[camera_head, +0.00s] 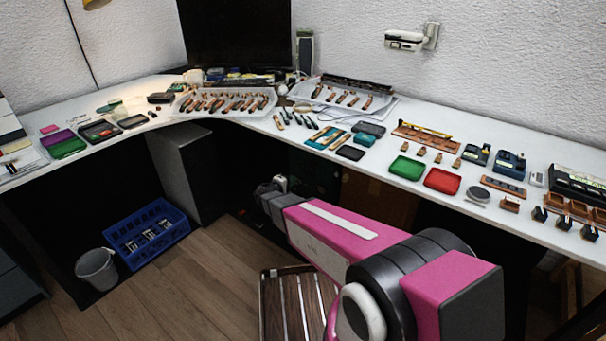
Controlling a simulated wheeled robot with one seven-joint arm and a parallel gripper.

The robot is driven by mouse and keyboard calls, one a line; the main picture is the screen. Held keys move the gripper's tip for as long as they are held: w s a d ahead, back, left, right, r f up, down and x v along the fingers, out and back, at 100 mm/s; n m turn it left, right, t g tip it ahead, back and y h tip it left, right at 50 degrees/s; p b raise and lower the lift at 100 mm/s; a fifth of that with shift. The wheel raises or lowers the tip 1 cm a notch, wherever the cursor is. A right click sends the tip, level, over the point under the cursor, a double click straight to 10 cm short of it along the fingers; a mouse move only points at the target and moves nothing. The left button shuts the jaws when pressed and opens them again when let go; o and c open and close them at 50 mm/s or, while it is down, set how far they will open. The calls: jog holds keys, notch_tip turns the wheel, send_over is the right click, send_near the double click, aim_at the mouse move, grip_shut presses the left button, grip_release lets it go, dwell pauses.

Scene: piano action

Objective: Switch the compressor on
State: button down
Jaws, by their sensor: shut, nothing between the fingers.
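I cannot make out the compressor or its switch for sure. A dark teal shape (318,176) stands in the shadow under the desk, just beyond the far end of my arm; I cannot tell whether it is the compressor. My arm reaches from the lower right into the knee space below the desk top. My gripper (241,213) is at its far end, small and dark against the shadow, low in front of the opening. It is shut and holds nothing. My arm hides part of the space under the desk.
The white corner desk (215,150) carries trays, tools and small parts. A blue crate (146,236) and a grey bucket (97,268) stand on the floor at left. A slatted stool (290,305) stands beside my arm. Wooden floor is clear between crate and stool.

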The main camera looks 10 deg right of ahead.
aim_at(312, 167)
jog(key=x, duration=1.3)
jog(key=shift+w+d+f, duration=0.1)
jog(key=shift+w+d, duration=0.15)
jog(key=shift+w+d+f, duration=0.1)
jog(key=shift+w+d, duration=0.05)
jog(key=shift+s+a, duration=0.2)
jog(key=shift+a, duration=0.05)
jog(key=f+v, duration=0.3)
jog(key=v, duration=1)
jog(key=shift+s+a, duration=0.2)
jog(key=shift+s, duration=0.1)
